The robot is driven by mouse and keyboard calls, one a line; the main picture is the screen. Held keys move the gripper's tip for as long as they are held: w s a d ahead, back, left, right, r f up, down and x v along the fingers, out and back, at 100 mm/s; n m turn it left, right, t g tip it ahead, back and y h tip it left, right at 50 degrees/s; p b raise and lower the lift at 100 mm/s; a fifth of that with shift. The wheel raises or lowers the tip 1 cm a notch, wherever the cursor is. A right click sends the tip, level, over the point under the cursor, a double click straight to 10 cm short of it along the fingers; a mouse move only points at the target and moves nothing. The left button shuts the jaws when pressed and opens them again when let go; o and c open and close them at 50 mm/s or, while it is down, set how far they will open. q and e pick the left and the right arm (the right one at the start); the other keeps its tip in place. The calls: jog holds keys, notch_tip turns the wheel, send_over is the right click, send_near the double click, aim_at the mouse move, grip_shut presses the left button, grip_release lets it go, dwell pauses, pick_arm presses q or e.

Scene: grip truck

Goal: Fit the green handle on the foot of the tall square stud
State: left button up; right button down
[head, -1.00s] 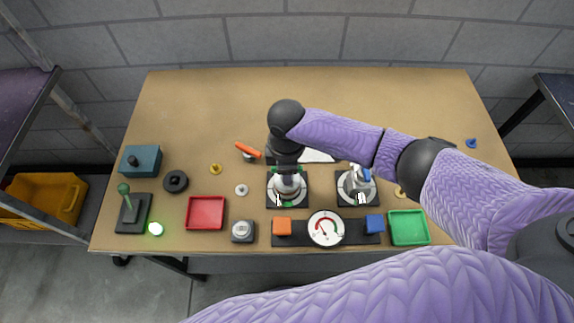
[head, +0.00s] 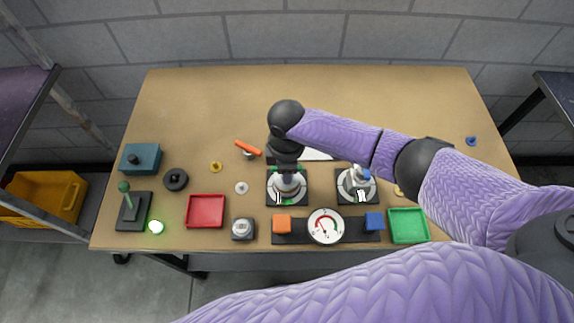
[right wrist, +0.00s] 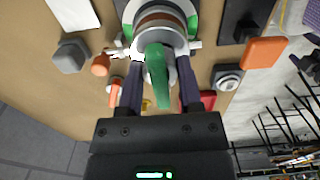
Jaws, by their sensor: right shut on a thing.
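The green handle (right wrist: 157,78) lies between the two dark fingers of my right gripper (right wrist: 160,62) in the right wrist view, and the gripper is shut on it. The handle's far end is at a round grey-white fixture with a brown band (right wrist: 160,20). Whether it touches the fixture is unclear. I cannot make out the tall square stud. My left gripper is not in view.
A second plate with a pale fixture (head: 346,188) stands close on the right. In front are a round dial (head: 325,227), an orange block (head: 282,224), a blue block (head: 374,221), a red tray (head: 205,211) and a green tray (head: 408,226). The table's back is clear.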

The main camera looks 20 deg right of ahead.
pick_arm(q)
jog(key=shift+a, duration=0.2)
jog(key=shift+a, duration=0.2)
pick_arm(e)
jog(key=shift+f, duration=0.15)
